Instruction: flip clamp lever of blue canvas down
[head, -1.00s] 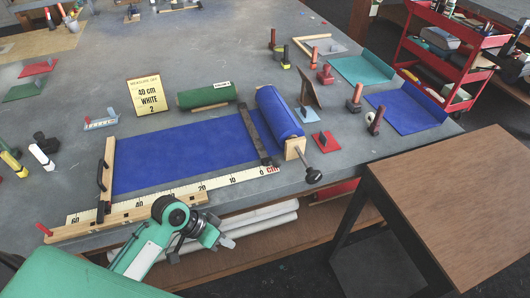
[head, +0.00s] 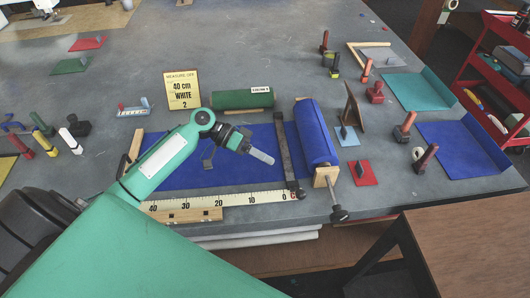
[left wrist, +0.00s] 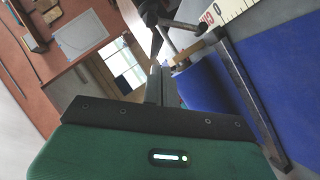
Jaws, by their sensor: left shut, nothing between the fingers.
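The blue canvas sheet (head: 235,172) lies flat and runs from the blue roll (head: 316,135) at the right. A dark clamp bar (head: 286,150) crosses it beside the roll; its lever is not clearly distinguishable. My left gripper (head: 262,157) is shut and empty, above the canvas just left of the bar in the head view. In the left wrist view my fingers (left wrist: 160,82) appear near the roll (left wrist: 200,85), with the bar (left wrist: 255,110) to their right. A black crank knob (head: 338,213) sticks out from the roll's wooden end block (head: 326,176). My right gripper is not in view.
A scale ruler (head: 250,199) runs along the front edge. A green roll (head: 243,99) and a yellow sign (head: 183,91) reading "40 cm WHITE 2" stand behind. A red plate (head: 362,173) and a brown upright board (head: 351,105) are right of the roll.

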